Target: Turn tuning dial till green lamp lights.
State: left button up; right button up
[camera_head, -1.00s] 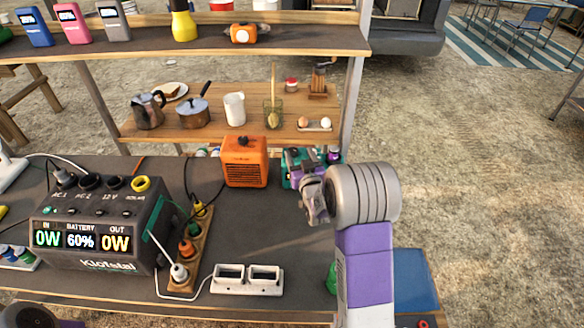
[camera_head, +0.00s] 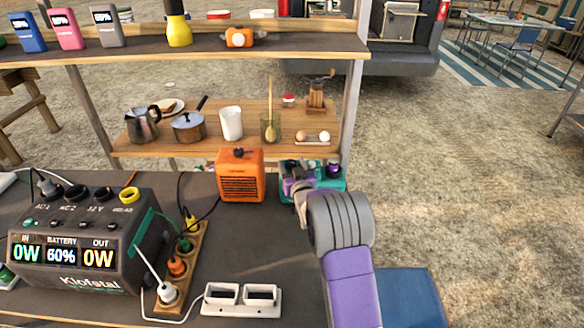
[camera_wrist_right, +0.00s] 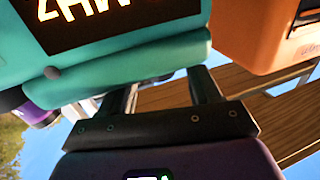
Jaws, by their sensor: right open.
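A teal device (camera_head: 336,187), likely the radio, stands at the back right of the dark worktop, beside the orange box. A small purple knob-like part (camera_head: 333,169) shows at its right end; I cannot tell whether it is the tuning dial. My right gripper (camera_head: 298,188) is at the device's front left and hides part of it. In the right wrist view the open jaws (camera_wrist_right: 165,90) lie close to the teal casing (camera_wrist_right: 150,62), with nothing seen between them. My left gripper is out of view.
The orange box (camera_head: 241,180) is just left of the device. A power station (camera_head: 75,240), a plug strip (camera_head: 182,262) and a white double socket (camera_head: 241,300) occupy the left and front. A wooden shelf (camera_head: 215,115) stands behind.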

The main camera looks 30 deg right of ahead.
jog(key=shift+w+d, duration=0.1)
jog(key=shift+w, duration=0.15)
jog(key=c, duration=1)
jog(key=shift+w+a+m+g+h, duration=0.15)
jog(key=shift+m+g+h, duration=0.25)
jog(key=shift+m+h, duration=0.35)
jog(key=shift+s+a+m+g+h, duration=0.1)
jog(key=shift+m+g+h, duration=0.35)
jog(key=shift+h, duration=0.5)
jog(key=shift+c, duration=0.2)
jog(key=shift+w+r+m+g+h+p, duration=0.1)
jog(key=shift+m+g+h+p, duration=0.35)
jog(key=shift+m+h, duration=0.4)
jog(key=shift+h, duration=0.25)
jog(key=o, duration=1)
